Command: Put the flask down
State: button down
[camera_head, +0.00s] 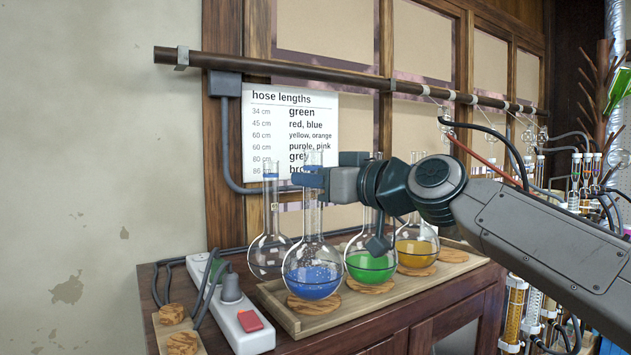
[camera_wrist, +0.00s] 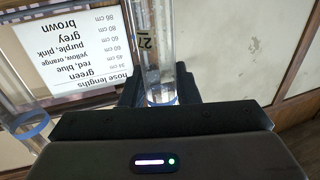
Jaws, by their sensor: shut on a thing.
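My gripper (camera_head: 308,178) reaches in from the right and is shut on the neck of the round flask with blue liquid (camera_head: 312,272). The flask is upright over a cork ring (camera_head: 314,304) at the front left of the wooden tray (camera_head: 350,311). Its base meets the ring in the picture; I cannot tell whether it bears on it. In the wrist view a clear neck (camera_wrist: 157,55) with a "27" mark stands between the fingers (camera_wrist: 160,95). A clear flask (camera_head: 266,258) stands behind left. A green-liquid flask (camera_head: 370,262) and an orange-liquid flask (camera_head: 416,250) stand to the right.
A power strip (camera_head: 238,318) with a plug and red switch lies left of the tray, beside loose cork rings (camera_head: 183,343). A hose-lengths sheet (camera_head: 290,125) hangs behind, under a metal bar (camera_head: 330,72). Tubes and hoses crowd the right. The neighbouring flasks stand close.

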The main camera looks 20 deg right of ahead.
jog(key=shift+f, duration=0.2)
jog(key=shift+f, duration=0.1)
jog(key=c, duration=1.1)
grip_release()
jog(key=shift+s+d, duration=0.1)
jog(key=b+v, duration=0.3)
jog(key=v, duration=0.8)
jog(key=shift+s+d+b, duration=0.2)
jog(key=shift+s+b, duration=0.15)
